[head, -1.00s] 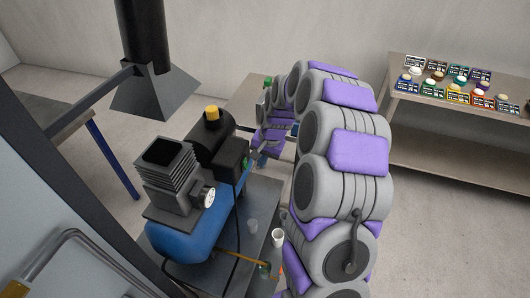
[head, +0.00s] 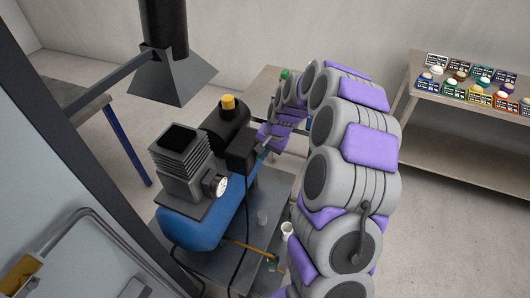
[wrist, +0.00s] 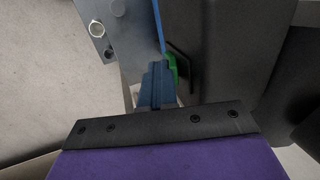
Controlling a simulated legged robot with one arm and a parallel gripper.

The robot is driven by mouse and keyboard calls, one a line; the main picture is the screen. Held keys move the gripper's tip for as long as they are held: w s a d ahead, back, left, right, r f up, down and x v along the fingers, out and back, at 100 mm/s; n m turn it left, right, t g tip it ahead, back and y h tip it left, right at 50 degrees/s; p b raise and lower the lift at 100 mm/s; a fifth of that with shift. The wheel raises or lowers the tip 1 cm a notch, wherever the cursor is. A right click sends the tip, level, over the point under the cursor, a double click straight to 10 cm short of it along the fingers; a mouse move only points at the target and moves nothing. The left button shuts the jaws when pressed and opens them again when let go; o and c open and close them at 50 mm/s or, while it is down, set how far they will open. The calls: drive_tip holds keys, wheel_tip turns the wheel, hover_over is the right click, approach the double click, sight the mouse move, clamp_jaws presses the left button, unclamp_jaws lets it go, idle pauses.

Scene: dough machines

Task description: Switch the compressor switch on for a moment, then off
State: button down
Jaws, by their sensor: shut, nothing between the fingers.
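The compressor has a blue tank (head: 195,222), a grey finned pump and a black motor, and stands on a dark table in the head view. A black box (head: 241,150) sits on its side facing my arm. In the wrist view, a green switch (wrist: 172,72) shows on the dark box (wrist: 228,60), partly behind my gripper's fingers. My gripper (wrist: 157,72) is shut and empty, with its tips right beside the green switch. I cannot tell whether they touch it or which way the switch is set. In the head view, my gripper (head: 263,151) is small beside the box.
Clear cups (head: 262,217), a white cup (head: 287,231) and a wooden-handled tool (head: 248,246) are on the compressor's table. A shelf (head: 470,110) with several small coloured containers stands at the right.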

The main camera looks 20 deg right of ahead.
drive_tip(key=shift+s+d+f+t+y, duration=0.15)
drive_tip(key=shift+f+t+y, duration=0.15)
drive_tip(key=shift+t+y, duration=0.5)
drive_tip(key=shift+f, duration=0.1)
